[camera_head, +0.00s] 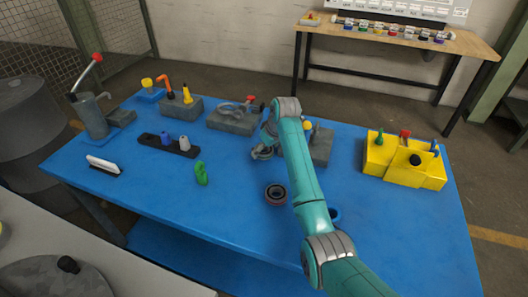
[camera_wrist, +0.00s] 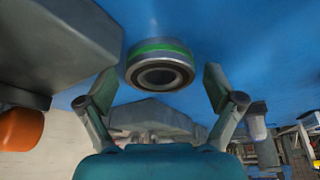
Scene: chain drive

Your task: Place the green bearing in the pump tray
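The green bearing (camera_wrist: 160,70), a metal ring with a green band and a dark bore, shows in the wrist view between my gripper's spread fingers (camera_wrist: 160,90). Gaps show on both sides of it, and it appears to rest on the blue table. In the head view my gripper (camera_head: 264,150) is low over the middle of the table, and I cannot make out the green bearing there. A dark ring-shaped part with a brownish rim (camera_head: 276,194) lies nearer, left of my arm. I cannot tell for sure which thing is the pump tray.
A grey block (camera_head: 321,147) stands close right of my gripper, another (camera_head: 231,120) behind it. A black holder with cups (camera_head: 165,145), a green part (camera_head: 201,172) and a lever pump (camera_head: 92,115) are left; a yellow block (camera_head: 403,162) is right. The front table is mostly clear.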

